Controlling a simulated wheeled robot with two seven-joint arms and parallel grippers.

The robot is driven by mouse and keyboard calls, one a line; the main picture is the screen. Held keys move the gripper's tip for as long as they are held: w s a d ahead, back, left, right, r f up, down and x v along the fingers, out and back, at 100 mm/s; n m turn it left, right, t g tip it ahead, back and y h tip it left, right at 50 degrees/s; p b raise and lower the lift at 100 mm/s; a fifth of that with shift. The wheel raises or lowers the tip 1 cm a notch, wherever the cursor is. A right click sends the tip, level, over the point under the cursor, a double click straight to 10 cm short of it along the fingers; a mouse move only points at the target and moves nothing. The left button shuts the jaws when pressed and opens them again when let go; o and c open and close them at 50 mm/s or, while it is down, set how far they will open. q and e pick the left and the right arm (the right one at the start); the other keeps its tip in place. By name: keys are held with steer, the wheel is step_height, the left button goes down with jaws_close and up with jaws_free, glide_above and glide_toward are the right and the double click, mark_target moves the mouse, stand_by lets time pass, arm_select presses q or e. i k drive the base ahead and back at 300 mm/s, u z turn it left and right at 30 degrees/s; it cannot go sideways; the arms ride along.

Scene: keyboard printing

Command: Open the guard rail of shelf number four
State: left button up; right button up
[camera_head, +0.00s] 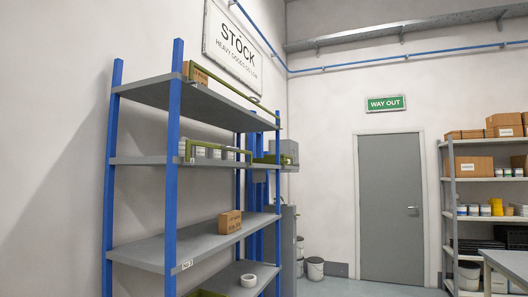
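A blue-post shelf rack (174,150) with grey boards stands at the left. A small tag (187,265) on its lower board seems to read "No 3". A green guard rail (235,83) runs along the top board, and another green guard rail (215,147) runs along the second board. The third board shows no rail. A second blue rack (262,195) stands behind it, with a green bar (271,159) partly hidden; I see no readable number on it. A green edge (207,294) shows at the bottom of the frame. Neither of my grippers is in view.
A carton (230,222) and a white tape roll (248,281) lie on the near rack. Buckets (315,268) stand by the back wall beside a grey door (391,208). A stocked rack (480,167) and a table corner (512,264) are at the right.

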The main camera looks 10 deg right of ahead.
mark_target(188, 143)
steer(key=z, duration=0.8)
steer(key=k, duration=1.1)
steer(key=z, duration=1)
steer(key=i, duration=2.35)
steer(key=u, duration=0.7)
steer(key=i, duration=2)
steer(key=u, duration=1.65)
steer(key=i, duration=1.1)
steer(key=u, duration=1.2)
steer(key=i, duration=0.3)
steer(key=u, duration=0.25)
